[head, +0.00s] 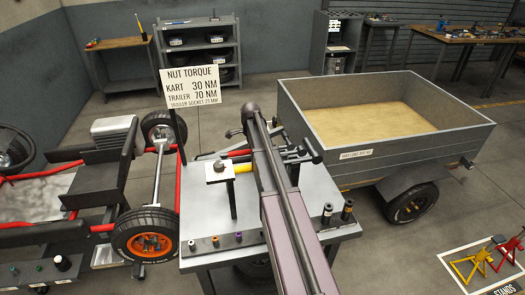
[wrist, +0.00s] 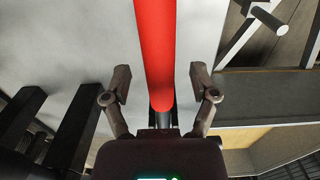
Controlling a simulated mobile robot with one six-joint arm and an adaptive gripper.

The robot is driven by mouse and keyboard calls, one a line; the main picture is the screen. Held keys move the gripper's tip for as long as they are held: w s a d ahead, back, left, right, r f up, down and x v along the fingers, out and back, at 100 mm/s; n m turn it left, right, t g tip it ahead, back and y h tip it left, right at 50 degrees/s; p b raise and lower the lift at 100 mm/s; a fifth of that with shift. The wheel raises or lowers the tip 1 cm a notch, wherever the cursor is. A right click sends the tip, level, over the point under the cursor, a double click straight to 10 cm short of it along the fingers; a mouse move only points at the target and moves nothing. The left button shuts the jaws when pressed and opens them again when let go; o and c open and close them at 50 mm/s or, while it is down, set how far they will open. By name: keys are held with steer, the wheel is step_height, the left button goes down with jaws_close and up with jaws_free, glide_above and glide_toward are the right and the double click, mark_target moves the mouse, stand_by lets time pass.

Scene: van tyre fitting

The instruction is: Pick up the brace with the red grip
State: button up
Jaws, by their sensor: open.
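In the wrist view a smooth red grip (wrist: 155,50) runs from the top edge down to the middle, with a dark shaft showing below its rounded end. My gripper (wrist: 160,85) is open, one finger on each side of the grip. Gaps show between the fingers and the grip, and nothing is held. In the head view my arm reaches over the grey workbench (head: 195,235) and covers part of its top.
The kart (head: 150,235) is left, the trailer (head: 385,150) right, a sign (head: 190,85) behind.

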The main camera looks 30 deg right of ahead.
stand_by(0.3)
jaws_close()
steer(key=shift+r, duration=0.1)
stand_by(0.4)
step_height(320, 180, up, 10)
steer(key=p, duration=1)
stand_by(0.7)
step_height(320, 180, up, 12)
steer(key=p, duration=1.2)
steer(key=shift+d, duration=0.15)
